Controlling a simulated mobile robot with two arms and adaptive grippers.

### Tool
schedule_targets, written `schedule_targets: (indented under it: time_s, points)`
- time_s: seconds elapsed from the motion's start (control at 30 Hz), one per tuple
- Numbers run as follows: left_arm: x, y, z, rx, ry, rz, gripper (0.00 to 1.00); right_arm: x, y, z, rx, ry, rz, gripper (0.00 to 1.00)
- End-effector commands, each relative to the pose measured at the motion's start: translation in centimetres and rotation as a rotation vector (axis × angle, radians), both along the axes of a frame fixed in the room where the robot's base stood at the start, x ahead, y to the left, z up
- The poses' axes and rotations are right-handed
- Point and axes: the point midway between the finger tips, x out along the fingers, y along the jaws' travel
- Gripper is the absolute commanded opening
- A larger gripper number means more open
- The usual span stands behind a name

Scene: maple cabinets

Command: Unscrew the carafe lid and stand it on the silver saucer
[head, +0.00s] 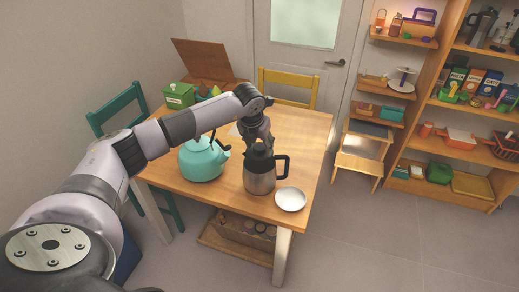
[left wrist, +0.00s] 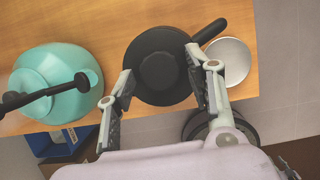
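The carafe (head: 260,179) is steel with a black top and black handle and stands upright on the table. Its round black lid (left wrist: 160,66) is seen from above in the left wrist view, seated on the carafe. My left gripper (head: 258,142) is above the carafe, pointing down. In the left wrist view its fingers (left wrist: 158,62) are spread wide, one on each side of the lid; whether they touch it I cannot tell. The silver saucer (head: 291,199) lies empty on the table right of the carafe, and also shows in the left wrist view (left wrist: 230,62). My right gripper is out of view.
A teal kettle (head: 201,160) stands close left of the carafe. A teal chair (head: 117,106) and a yellow chair (head: 288,82) flank the table (head: 305,135), whose right part is clear.

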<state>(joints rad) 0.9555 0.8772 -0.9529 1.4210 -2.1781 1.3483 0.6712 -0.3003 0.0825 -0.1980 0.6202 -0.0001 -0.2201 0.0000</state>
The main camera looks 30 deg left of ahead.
Motion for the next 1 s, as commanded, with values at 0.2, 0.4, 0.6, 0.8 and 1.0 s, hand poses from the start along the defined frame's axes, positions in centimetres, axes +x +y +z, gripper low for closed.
schedule_targets:
  time_s: [0.2, 0.4, 0.6, 0.8, 1.0]
  points:
    - [-0.01, -0.01, 0.01, 0.000, 0.000, 0.000, 0.41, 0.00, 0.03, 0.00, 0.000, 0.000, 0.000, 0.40]
    - [-0.02, -0.01, -0.01, 0.000, 0.000, 0.000, 0.35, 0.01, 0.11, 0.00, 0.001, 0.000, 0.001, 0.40]
    - [-0.03, -0.01, -0.02, 0.000, 0.001, 0.000, 0.28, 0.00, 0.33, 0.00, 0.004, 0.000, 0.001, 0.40]
    - [-0.04, -0.02, -0.04, 0.000, 0.001, -0.001, 0.21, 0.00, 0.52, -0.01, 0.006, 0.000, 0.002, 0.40]
    - [-0.04, -0.02, -0.05, 0.000, 0.001, -0.001, 0.15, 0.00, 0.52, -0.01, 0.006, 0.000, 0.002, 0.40]
